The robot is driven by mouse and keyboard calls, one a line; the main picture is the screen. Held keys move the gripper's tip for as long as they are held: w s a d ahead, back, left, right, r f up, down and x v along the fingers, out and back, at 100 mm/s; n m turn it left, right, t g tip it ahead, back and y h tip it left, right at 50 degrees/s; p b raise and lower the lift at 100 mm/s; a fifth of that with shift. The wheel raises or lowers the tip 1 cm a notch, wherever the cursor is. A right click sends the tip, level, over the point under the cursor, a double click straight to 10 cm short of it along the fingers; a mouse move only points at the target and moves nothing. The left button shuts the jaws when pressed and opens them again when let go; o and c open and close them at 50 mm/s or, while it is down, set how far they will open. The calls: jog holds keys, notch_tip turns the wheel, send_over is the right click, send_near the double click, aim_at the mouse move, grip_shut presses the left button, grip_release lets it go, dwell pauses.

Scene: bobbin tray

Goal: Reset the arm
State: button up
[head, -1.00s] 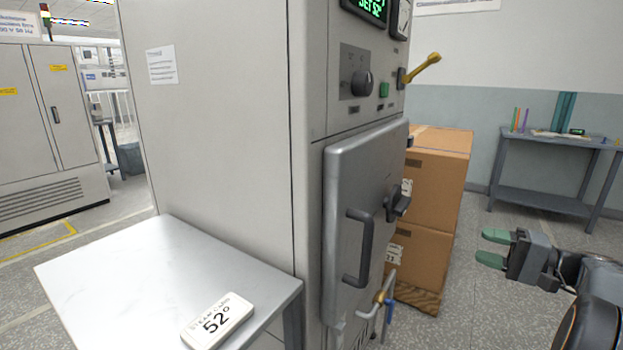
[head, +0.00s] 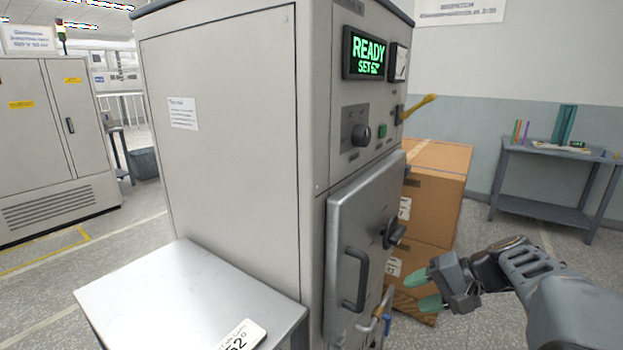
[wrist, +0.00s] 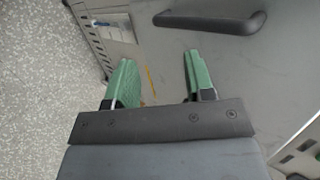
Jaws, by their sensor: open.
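My gripper (head: 423,290) is in the lower right of the head view, in front of the stacked cartons and to the right of the steamer door. Its two green-tipped fingers are apart with nothing between them. The wrist view also shows the open fingers (wrist: 157,82), with a grey panel and a dark bar handle beyond them. The machine's door (head: 370,225) appears shut, with a dark handle (head: 354,280) and a dark latch (head: 394,233). Its display (head: 365,54) reads READY in green.
A metal side table (head: 180,290) at lower left holds a white card (head: 243,337) reading 52°. Cartons (head: 440,185) stand on a pallet right of the machine. A grey workbench (head: 550,150) stands at the back right. Speckled floor between is open.

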jog(key=s+a+r+n+h+p, duration=0.6)
jog(key=s+r+h+p, duration=0.3)
jog(key=p, duration=0.6)
jog(key=s, duration=0.2)
jog(key=shift+s+r+h, duration=0.2)
jog(key=shift+s+h, duration=0.15)
jog(key=shift+h, duration=0.05)
jog(key=shift+c, duration=0.3)
jog(key=shift+d, duration=0.1)
